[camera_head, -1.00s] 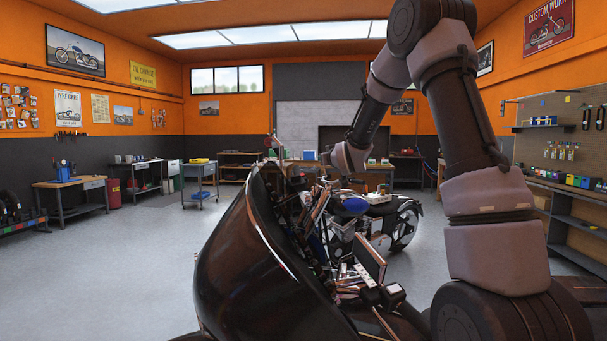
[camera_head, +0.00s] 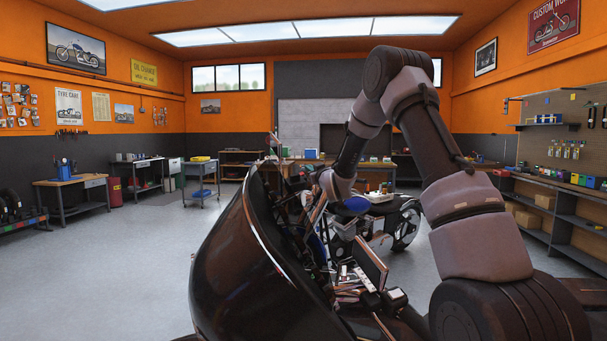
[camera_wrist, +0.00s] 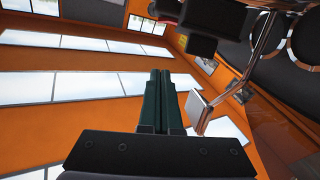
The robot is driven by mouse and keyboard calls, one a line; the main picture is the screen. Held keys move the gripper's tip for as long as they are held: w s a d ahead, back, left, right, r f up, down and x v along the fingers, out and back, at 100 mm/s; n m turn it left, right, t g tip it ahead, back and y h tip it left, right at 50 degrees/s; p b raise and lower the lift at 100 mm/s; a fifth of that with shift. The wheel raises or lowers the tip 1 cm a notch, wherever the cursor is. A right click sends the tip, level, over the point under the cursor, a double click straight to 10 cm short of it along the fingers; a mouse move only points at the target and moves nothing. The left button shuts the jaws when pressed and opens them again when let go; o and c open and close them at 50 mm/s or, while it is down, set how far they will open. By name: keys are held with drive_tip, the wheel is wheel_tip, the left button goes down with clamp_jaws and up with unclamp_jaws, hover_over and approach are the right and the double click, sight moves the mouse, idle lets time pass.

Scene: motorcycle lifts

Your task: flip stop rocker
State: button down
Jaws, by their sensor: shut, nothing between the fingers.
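My gripper (camera_wrist: 161,100) shows in the wrist view with its two dark green fingers together and nothing between them. To the right of the fingers is a chrome lever or bracket (camera_wrist: 208,107). Above the fingertips is a black and dark red block on the motorcycle's handlebar controls (camera_wrist: 190,25); a stop rocker cannot be made out on it. In the head view the dark motorcycle (camera_head: 245,265) stands in front of me, and my forearm reaches down behind its fairing. My gripper is hidden there in the head view.
Round chrome-rimmed gauges (camera_wrist: 305,40) lie at the upper right of the wrist view. A flat raised panel (camera_head: 370,262) stands up from the motorcycle's middle. Open floor lies left of the motorcycle.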

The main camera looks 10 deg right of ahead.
drive_tip(key=x, duration=0.8)
drive_tip(key=shift+w+a, duration=0.1)
drive_tip(key=shift+w, duration=0.25)
drive_tip(key=shift+w+d+f, duration=0.1)
drive_tip(key=shift+w+f, duration=0.15)
drive_tip(key=shift+f, duration=0.3)
drive_tip(key=shift+w+d+f, duration=0.15)
drive_tip(key=shift+w+f, duration=0.15)
drive_tip(key=shift+f, duration=0.3)
drive_tip(key=shift+w+d+f, duration=0.1)
drive_tip(key=shift+w+f, duration=0.15)
drive_tip(key=shift+f, duration=0.35)
drive_tip(key=shift+w+d+f+m+y, duration=0.1)
drive_tip(key=shift+f+m+y, duration=0.25)
drive_tip(key=shift+m+y, duration=0.05)
drive_tip(key=shift+r, duration=0.15)
